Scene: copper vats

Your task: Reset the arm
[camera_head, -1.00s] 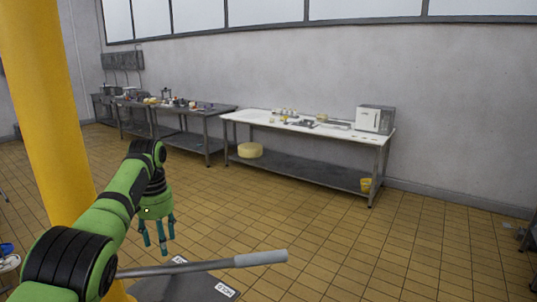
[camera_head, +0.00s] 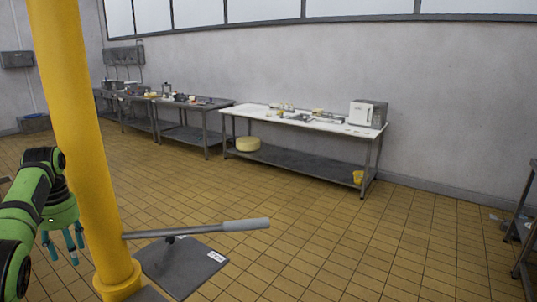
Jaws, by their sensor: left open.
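My left arm, green with black joints, comes in at the left edge. My left gripper (camera_head: 62,246) hangs with its teal fingers pointing down, apart from each other and empty. It is left of the yellow column (camera_head: 82,150) and touches nothing that I can see. A grey lever (camera_head: 200,229) sticks out to the right of the column, above a dark base plate (camera_head: 185,268) with a small white label. My right gripper is not in view.
A white-topped table (camera_head: 300,118) with a white machine (camera_head: 366,113) stands along the back wall. A darker table (camera_head: 195,103) with small items is left of it. A yellow cheese wheel (camera_head: 248,144) sits on the lower shelf. The tiled floor between is clear.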

